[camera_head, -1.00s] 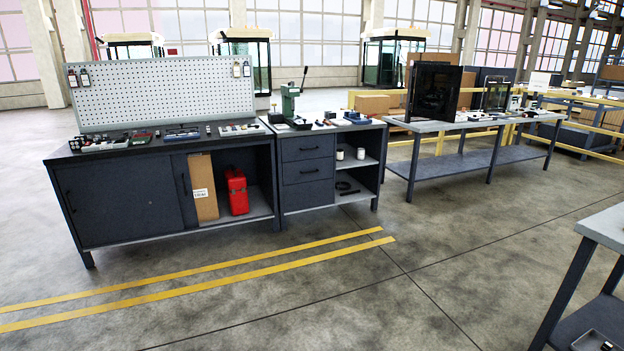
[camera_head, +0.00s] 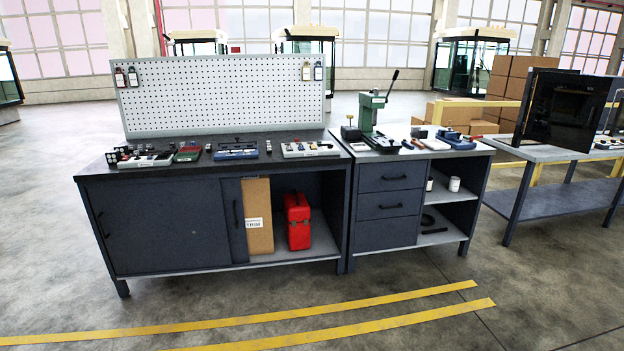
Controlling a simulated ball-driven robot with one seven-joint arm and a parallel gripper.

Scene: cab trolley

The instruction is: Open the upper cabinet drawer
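The upper drawer (camera_head: 392,177) is in the dark grey cabinet right of centre, with a black bar handle (camera_head: 394,178) on its front. It looks closed, flush with the front. A second drawer (camera_head: 389,205) sits right below it and also looks closed. The cabinet's worktop (camera_head: 466,150) carries a green press (camera_head: 371,112) and small tools. My gripper is not in view, and neither is my arm.
A wider workbench (camera_head: 160,222) with a pegboard (camera_head: 222,92) stands to the left, holding a red toolbox (camera_head: 297,221) and cardboard box (camera_head: 257,217). A table with a black-framed case (camera_head: 560,110) stands right. Open floor with yellow lines (camera_head: 240,322) lies in front.

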